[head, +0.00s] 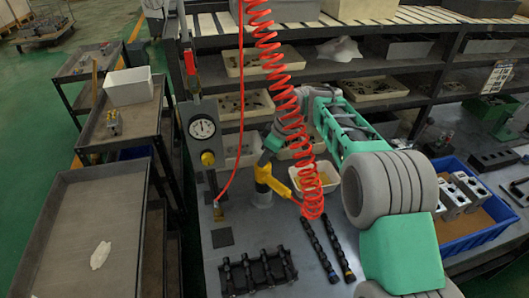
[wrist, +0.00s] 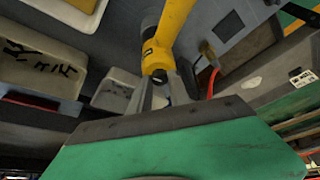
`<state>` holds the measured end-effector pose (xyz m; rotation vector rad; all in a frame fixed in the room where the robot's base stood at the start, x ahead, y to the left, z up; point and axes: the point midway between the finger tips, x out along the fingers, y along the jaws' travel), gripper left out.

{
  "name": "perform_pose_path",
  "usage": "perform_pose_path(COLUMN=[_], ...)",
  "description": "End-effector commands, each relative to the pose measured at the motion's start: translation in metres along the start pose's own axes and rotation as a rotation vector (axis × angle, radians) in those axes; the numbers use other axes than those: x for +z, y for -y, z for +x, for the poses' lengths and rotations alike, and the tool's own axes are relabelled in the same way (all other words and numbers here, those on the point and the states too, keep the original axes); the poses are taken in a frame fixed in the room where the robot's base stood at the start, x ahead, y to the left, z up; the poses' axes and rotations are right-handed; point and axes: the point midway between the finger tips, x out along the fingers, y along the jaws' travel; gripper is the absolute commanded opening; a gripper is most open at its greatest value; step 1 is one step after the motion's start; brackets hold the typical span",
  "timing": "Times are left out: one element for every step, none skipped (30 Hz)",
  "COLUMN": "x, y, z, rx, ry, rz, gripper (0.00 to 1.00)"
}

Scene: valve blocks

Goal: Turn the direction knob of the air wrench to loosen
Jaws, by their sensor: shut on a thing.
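The yellow air wrench (head: 278,186) is on the workbench, with its head by a grey cylindrical holder (head: 261,198). In the wrist view the yellow wrench body (wrist: 170,28) comes down from the top. Its end carries a dark direction knob (wrist: 159,76). My gripper (wrist: 161,88) has its two grey fingers on either side of this knob end and is shut on it. In the head view my arm reaches over the bench to the wrench, and the fingertips are too small to make out there. I cannot tell the knob's setting.
A red coiled hose (head: 290,95) hangs down close to my arm. A gauge post (head: 203,130) stands left of the wrench. Black manifold parts (head: 257,273) lie in front. A blue crate (head: 485,240) with metal blocks is at right, shelves behind.

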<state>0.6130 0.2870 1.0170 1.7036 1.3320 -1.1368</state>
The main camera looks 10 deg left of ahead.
Motion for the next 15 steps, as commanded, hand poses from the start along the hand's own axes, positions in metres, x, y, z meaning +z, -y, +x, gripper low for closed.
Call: perform_pose_path(x=[-0.0005, -0.0009, -0.0011, -0.0012, -0.0011, -0.001, -0.0005, -0.0007, -0.0006, -0.0005, -0.0007, -0.0007, -0.0007, -0.0007, -0.0005], y=[-0.0007, -0.0011, -0.0011, -0.0014, -0.0015, -0.0018, -0.0017, -0.0018, -0.0022, -0.0022, -0.0022, -0.0024, -0.0026, -0.0026, -0.0024], z=[-0.0036, -0.004, -0.0037, -0.0038, -0.0035, -0.0035, -0.0028, -0.0029, -0.0025, -0.0022, -0.0021, -0.0017, -0.0015, -0.0015, -0.001], rx=[-0.017, -0.025, -0.037, -0.045, -0.054, -0.063, -0.071, -0.077, -0.085, -0.09, -0.095, -0.101, -0.104, -0.107, -0.112], ry=[0.003, 0.003, 0.002, 0.002, 0.002, 0.002, 0.003, 0.003, 0.003, 0.002, 0.002, 0.002, 0.002, 0.002, 0.002], rz=[-0.031, -0.053, -0.082, -0.101, -0.121, -0.144, -0.16, -0.177, -0.196, -0.208, -0.221, -0.236, -0.245, -0.254, -0.264], gripper=[0.0, 0.0, 0.0, 0.0, 0.0, 0.0, 0.0, 0.0, 0.0, 0.0, 0.0, 0.0, 0.0, 0.0, 0.0])
